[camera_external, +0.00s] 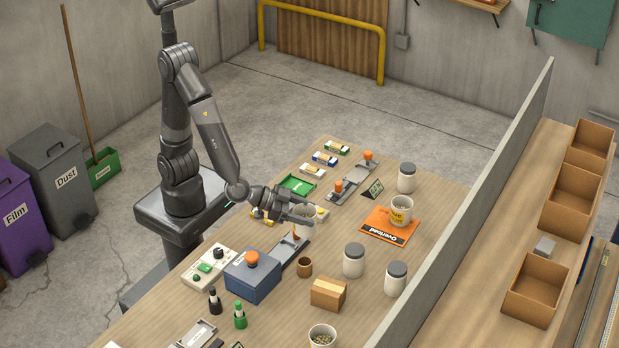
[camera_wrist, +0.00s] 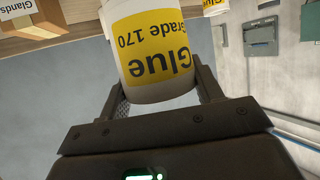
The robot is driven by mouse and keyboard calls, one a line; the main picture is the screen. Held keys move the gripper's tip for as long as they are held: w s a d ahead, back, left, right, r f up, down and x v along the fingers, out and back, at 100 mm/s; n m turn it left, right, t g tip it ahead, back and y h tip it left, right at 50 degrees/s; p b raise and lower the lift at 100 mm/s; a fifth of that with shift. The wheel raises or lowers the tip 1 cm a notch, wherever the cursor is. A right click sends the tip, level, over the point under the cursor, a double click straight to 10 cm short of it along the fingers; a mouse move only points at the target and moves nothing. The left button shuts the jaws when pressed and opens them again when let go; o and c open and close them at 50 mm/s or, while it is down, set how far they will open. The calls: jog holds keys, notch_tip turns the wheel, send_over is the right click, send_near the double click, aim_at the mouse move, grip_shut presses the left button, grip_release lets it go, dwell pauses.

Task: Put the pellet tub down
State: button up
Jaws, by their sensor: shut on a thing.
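My gripper (camera_external: 303,213) is shut on a white tub with a yellow label, held above the workbench (camera_external: 340,265). In the wrist view the tub (camera_wrist: 155,50) fills the space between my fingers, and its label reads "Glue Grade 170", upside down in the picture. In the external view my fingers cover much of the tub. A similar white tub with a yellow label (camera_external: 400,211) stands on an orange "Overload" mat (camera_external: 375,228). An open tub with pellets (camera_external: 322,336) stands at the front edge of the picture.
A blue box with an orange knob (camera_external: 253,277), a brown cup (camera_external: 304,267), a cardboard box (camera_external: 328,294) and grey-lidded jars (camera_external: 354,260) stand near. A green tray (camera_external: 298,185) lies behind my gripper. A grey partition (camera_external: 480,190) runs along the bench's right side.

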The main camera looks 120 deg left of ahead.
jog(key=shift+s+d+r, duration=0.1)
jog(key=shift+d+r, duration=0.2)
jog(key=shift+d, duration=0.15)
jog(key=w+a+n+g+y, duration=0.2)
jog(key=w+a+n, duration=0.1)
jog(key=w+a, duration=0.8)
jog(key=shift+y, duration=0.3)
jog(key=shift+w+a+f, duration=0.55)
jog(key=shift+a+f, duration=1.15)
jog(key=shift+a, duration=0.35)
jog(key=shift+w+a+f, duration=0.5)
jog(key=shift+a+f, duration=1.2)
jog(key=shift+a, duration=0.35)
jog(key=shift+w+a+f, duration=0.55)
jog(key=shift+a+f, duration=1.15)
jog(key=shift+a, duration=0.35)
jog(key=shift+f, duration=0.1)
jog(key=o, duration=1)
